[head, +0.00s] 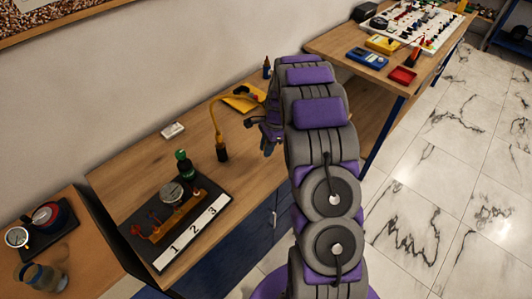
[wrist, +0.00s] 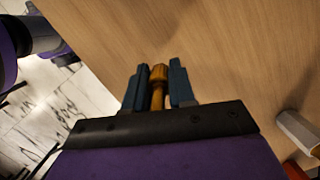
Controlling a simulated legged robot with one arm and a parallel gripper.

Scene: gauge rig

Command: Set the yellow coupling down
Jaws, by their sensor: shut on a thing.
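The yellow coupling (wrist: 157,88), a brass-yellow turned piece, stands between the two blue-grey fingers of my gripper (wrist: 159,80) in the wrist view. My gripper is shut on it, with the rounded end pointing away from the palm. Wood tabletop lies beyond the coupling; I cannot tell the gap between them. In the head view my gripper (head: 268,135) is a dark shape left of my purple and grey arm, by the right part of the workbench (head: 130,180). The coupling cannot be made out there.
A black gauge rig board (head: 212,228) marked 1 2 3 sits on the workbench. A white piece (wrist: 298,130) is right in the wrist view.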

